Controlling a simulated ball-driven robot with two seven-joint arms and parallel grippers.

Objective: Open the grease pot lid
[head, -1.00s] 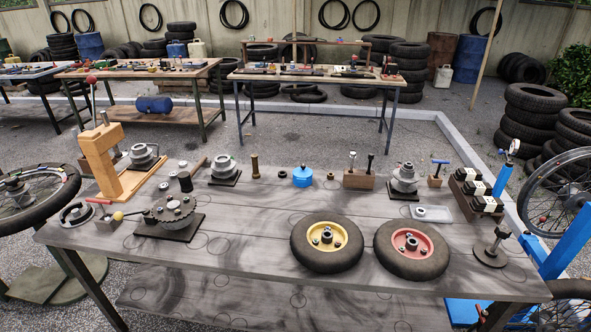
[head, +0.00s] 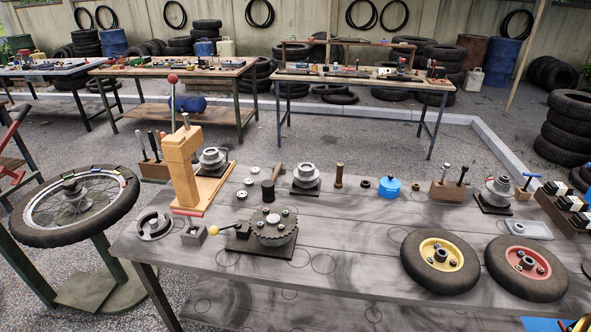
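A small blue pot with a lid and a small knob (head: 389,187), which looks like the grease pot, stands upright toward the back of the grey workbench (head: 340,235). The lid appears to be on it. It is right of centre in the head view, between a small dark ring and a wooden block holding upright tools.
A brass cylinder (head: 339,175) and a stepped pulley (head: 306,176) stand left of the pot. A wooden tool block (head: 449,190) stands to its right. Two small wheels (head: 440,262) lie in front. A spoked wheel (head: 74,205) is at the left.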

